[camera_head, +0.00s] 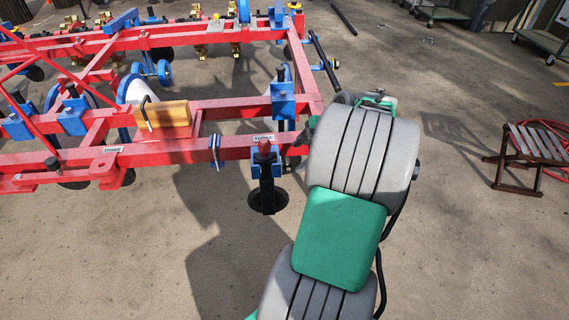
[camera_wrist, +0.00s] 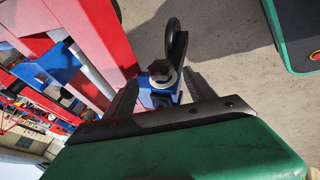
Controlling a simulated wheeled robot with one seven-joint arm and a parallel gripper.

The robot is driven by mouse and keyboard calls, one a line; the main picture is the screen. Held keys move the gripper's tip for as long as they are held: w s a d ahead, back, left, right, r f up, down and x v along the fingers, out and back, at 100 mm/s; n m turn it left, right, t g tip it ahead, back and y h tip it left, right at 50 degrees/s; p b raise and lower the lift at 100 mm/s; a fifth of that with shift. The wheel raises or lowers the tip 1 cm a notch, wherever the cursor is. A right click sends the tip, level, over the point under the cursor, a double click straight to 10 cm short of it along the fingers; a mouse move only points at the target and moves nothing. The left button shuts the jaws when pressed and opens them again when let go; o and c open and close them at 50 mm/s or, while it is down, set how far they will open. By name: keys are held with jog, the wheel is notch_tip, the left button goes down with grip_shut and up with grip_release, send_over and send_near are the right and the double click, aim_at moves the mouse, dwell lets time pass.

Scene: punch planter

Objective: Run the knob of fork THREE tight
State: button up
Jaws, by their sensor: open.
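My gripper (camera_wrist: 161,76) is open, with one finger on each side of this knob. I cannot tell whether either finger touches it.
A blue clamp with a dark upright post (camera_head: 267,190) hangs from the frame's near beam. A yellow-brown block (camera_head: 167,114) lies on the frame. A folding stool (camera_head: 530,155) and red hose (camera_head: 556,140) are at the right. The concrete floor in front is clear.

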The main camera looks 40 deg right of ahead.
aim_at(290, 163)
jog(key=b+x, duration=0.1)
jog(key=x, duration=0.6)
jog(key=shift+a+r+b, duration=0.1)
jog(key=shift+a+b, duration=0.05)
jog(key=shift+b, duration=0.2)
jog(key=shift+r, duration=0.1)
jog(key=c, duration=1.4)
